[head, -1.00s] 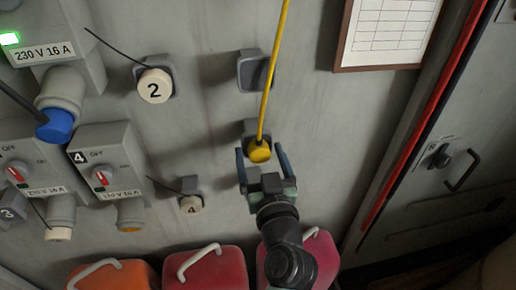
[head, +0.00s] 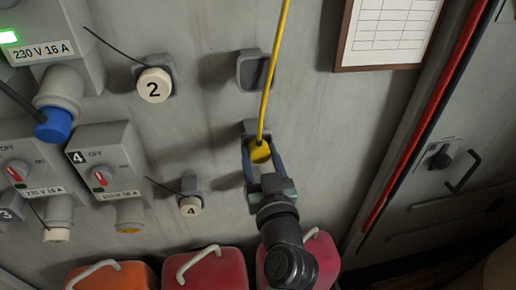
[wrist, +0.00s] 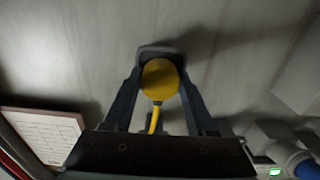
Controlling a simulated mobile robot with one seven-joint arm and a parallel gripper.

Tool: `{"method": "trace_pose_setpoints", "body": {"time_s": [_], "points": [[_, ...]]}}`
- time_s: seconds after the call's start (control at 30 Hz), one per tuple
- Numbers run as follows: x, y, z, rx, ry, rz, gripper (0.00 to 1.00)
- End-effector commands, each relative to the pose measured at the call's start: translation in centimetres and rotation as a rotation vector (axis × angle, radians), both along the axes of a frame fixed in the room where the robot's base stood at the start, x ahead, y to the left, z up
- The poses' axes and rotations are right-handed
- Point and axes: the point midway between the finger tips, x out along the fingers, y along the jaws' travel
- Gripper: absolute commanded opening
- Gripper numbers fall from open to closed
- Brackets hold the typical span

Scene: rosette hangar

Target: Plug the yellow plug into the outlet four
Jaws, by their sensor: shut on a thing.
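The yellow plug (head: 260,152) sits at a grey wall holder (head: 252,128), with its yellow cable running upward. My gripper (head: 262,158) has one finger on each side of the plug and is shut on it. In the wrist view the round yellow plug (wrist: 160,79) lies between the fingertips, in front of the dark holder (wrist: 161,53). Outlet four (head: 130,214), under the box marked 4 (head: 103,172), is at the lower left and shows a yellowish-orange end. Its switch is red and white. The cap marked 4 (head: 190,206) is on a holder to the right of that outlet.
A blue plug (head: 55,125) is in the upper left outlet, beside a lit green lamp (head: 9,38). The cap marked 2 (head: 154,86) and an empty holder (head: 254,70) are above. Red canisters (head: 220,270) and an orange one (head: 110,276) stand below. A framed sheet (head: 388,30) hangs right.

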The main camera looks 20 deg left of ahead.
Motion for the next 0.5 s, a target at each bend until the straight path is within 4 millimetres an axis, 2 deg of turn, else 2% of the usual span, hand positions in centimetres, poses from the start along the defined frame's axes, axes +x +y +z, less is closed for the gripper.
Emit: {"method": "trace_pose_setpoints", "body": {"time_s": [0.03, 0.13, 0.5], "points": [[0.0, 0.0, -0.01, 0.0, 0.0, 0.0, 0.19], [0.0, 0.0, -0.01, 0.0, 0.0, 0.0, 0.01], [-0.2, -0.16, -0.03, 0.001, -0.001, -0.001, 0.0]]}}
